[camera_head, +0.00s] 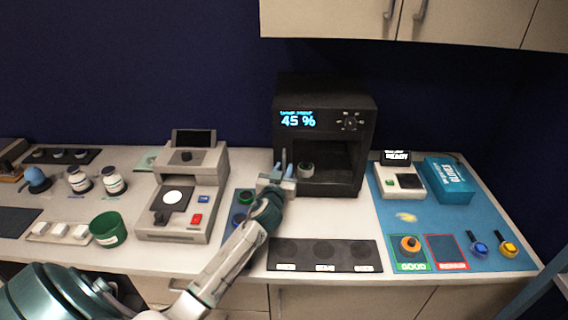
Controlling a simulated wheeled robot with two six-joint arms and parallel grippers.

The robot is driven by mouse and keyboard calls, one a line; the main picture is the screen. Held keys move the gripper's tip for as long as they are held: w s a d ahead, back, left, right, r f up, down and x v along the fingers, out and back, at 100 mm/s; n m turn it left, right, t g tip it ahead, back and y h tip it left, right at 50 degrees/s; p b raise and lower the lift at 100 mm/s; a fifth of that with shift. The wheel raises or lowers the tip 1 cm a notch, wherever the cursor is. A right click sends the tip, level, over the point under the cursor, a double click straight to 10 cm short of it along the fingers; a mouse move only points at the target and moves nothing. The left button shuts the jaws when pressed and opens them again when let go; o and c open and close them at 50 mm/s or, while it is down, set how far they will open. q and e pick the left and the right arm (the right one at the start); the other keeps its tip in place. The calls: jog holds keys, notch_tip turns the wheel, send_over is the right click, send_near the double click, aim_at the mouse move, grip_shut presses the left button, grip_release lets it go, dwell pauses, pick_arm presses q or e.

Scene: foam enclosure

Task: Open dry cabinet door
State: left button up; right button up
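The dry cabinet (365,115) is a black box at the back middle of the counter, with a lit display reading 45 % above its front. Its front looks shut or see-through; a small grey-green round item (306,170) shows inside. A thin upright grey handle (284,157) shows at the cabinet's left front edge. My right gripper is not in view.
A grey instrument (185,225) stands left of the cabinet. A black mat with round spots (325,243) lies in front of it. A blue mat (458,218) with a small scale-like device (398,182) and a teal box (449,181) is at the right. Wall cupboards (330,18) hang above.

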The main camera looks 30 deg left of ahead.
pick_arm(q)
jog(key=shift+w+a, duration=0.2)
jog(key=shift+w, duration=0.35)
grip_shut()
